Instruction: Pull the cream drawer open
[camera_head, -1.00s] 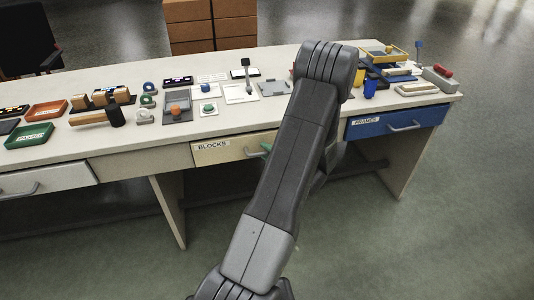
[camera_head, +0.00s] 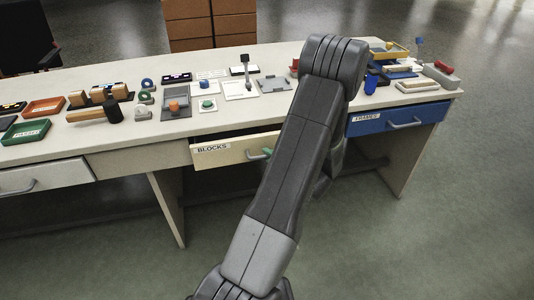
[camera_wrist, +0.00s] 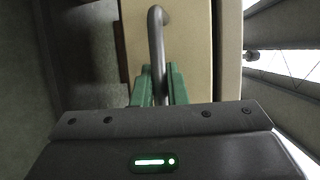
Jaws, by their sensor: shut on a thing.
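The cream drawer (camera_head: 212,157), labelled BLOCKS, is in the middle of the table front. It stands out a little from the table, with a dark gap along its top edge. In the wrist view the cream front (camera_wrist: 190,50) fills the middle, with its grey bar handle (camera_wrist: 156,40) running down between my fingers. My gripper (camera_wrist: 160,85), with green fingers, is shut on the handle. In the head view only a bit of green finger (camera_head: 266,151) shows at the handle; my arm hides the drawer's right part.
A blue drawer (camera_head: 430,112) labelled FRAMES is to the right, and a white drawer (camera_head: 60,176) is to the left. The tabletop (camera_head: 150,144) holds trays, a hammer (camera_head: 95,114) and several small parts. The floor in front is clear.

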